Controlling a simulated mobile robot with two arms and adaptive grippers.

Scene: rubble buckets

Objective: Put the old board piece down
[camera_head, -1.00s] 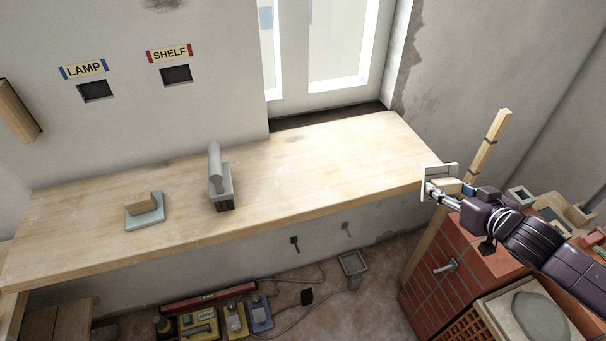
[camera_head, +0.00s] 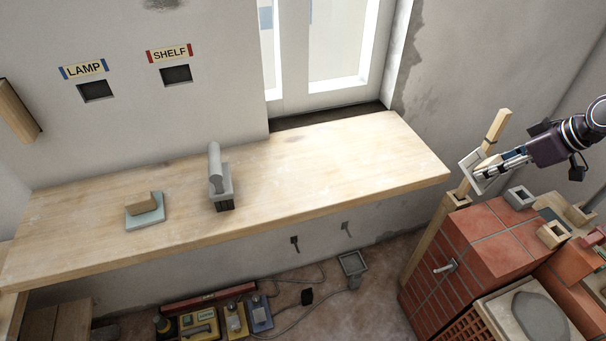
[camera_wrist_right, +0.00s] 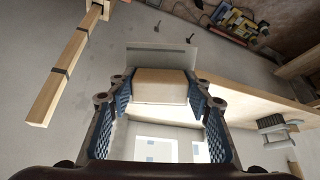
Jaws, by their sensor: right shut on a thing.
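My right gripper (camera_head: 490,170) is at the right of the head view, beyond the right end of the wooden bench (camera_head: 330,180) and above the red tiled stack. It is shut on a piece with a pale plate and a wooden block, which I take as the old board piece (camera_head: 466,165). In the right wrist view the block (camera_wrist_right: 160,87) sits between the two blue-padded fingers, with the grey plate (camera_wrist_right: 150,52) beyond it. The piece is held in the air near an upright wooden post (camera_head: 497,127). My left gripper is not in view.
A teal pad with a wooden block (camera_head: 146,220) and a grey-handled tool (camera_head: 220,185) stand on the bench; its right half is clear. The red tiled stack (camera_head: 480,240) has small square blocks (camera_head: 520,197) on and beside it. Tools and cables lie on the floor.

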